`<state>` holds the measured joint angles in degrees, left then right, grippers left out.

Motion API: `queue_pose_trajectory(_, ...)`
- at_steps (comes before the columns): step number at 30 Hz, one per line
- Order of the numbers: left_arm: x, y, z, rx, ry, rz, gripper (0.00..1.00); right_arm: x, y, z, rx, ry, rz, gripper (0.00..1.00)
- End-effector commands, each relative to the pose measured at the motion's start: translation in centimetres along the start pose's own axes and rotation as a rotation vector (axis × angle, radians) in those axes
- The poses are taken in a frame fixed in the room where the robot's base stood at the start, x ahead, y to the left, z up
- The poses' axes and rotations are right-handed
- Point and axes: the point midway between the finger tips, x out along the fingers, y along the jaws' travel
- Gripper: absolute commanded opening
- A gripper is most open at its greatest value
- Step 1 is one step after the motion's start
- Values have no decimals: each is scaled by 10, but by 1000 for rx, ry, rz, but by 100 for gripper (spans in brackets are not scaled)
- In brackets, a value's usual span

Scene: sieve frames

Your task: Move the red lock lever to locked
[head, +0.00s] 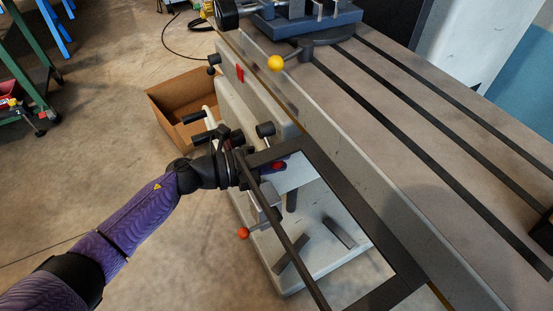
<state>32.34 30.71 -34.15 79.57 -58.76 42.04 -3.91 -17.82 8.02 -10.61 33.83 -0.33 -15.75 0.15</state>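My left gripper (240,167) is at the upper left corner of a dark rectangular frame (345,208), beside the grey machine (326,248). It overlaps the frame in the picture. Its fingertips are hidden, so I cannot tell whether it grips the frame. A lever with a red-orange ball end (243,233) sticks out to the left below the gripper. A small red tab (240,73) is on the machine's side further up. I cannot tell which red part is the lock lever, nor its setting. My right gripper is not in view.
Black-handled levers (265,130) crowd the machine's side near my gripper. A slotted metal table (420,120) fills the right, with a yellow-knobbed lever (275,63) at its edge. An open cardboard box (180,100) stands on the floor behind. The floor at left is mostly clear.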

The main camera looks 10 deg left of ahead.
Motion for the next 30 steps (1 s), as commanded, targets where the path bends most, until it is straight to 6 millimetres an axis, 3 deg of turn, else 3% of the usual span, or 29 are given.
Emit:
queue_pose_trajectory(1, 0, 0, 0, 0, 0, 0, 52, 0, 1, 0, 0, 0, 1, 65)
queue_pose_trajectory(4, 0, 0, 0, 0, 0, 0, 72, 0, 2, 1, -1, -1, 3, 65)
queue_pose_trajectory(13, -4, 0, 0, -2, 0, 1, 72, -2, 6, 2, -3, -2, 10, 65)
queue_pose_trajectory(24, -87, -1, 0, -1, -1, 3, 72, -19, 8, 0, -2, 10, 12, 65)
queue_pose_trajectory(30, -100, 0, 0, 0, 0, 0, 72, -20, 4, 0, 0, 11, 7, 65)
